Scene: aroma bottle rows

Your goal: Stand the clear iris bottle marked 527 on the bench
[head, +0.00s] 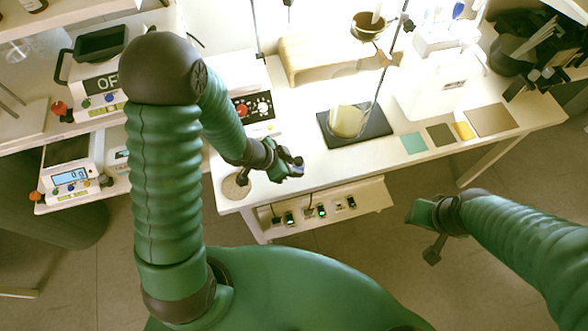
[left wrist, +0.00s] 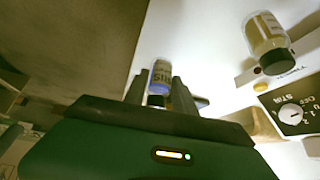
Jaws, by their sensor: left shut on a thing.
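My left gripper (head: 291,170) is above the front-left part of the white bench (head: 330,178). In the left wrist view the left gripper (left wrist: 158,92) is shut on a small clear bottle (left wrist: 160,76) with a pale label, on which letters like "RIS" show, and a bluish band. No number can be read, and the fingers hide part of it. Whether it touches the bench is unclear. In the head view the bottle is not clearly seen. My right gripper (head: 428,232) hangs off the bench's front edge; its jaws are unclear.
A round beige disc (head: 236,186) lies at the bench's front-left corner. A black stand base with a beaker (head: 346,121) is behind. The bench's front middle is clear.

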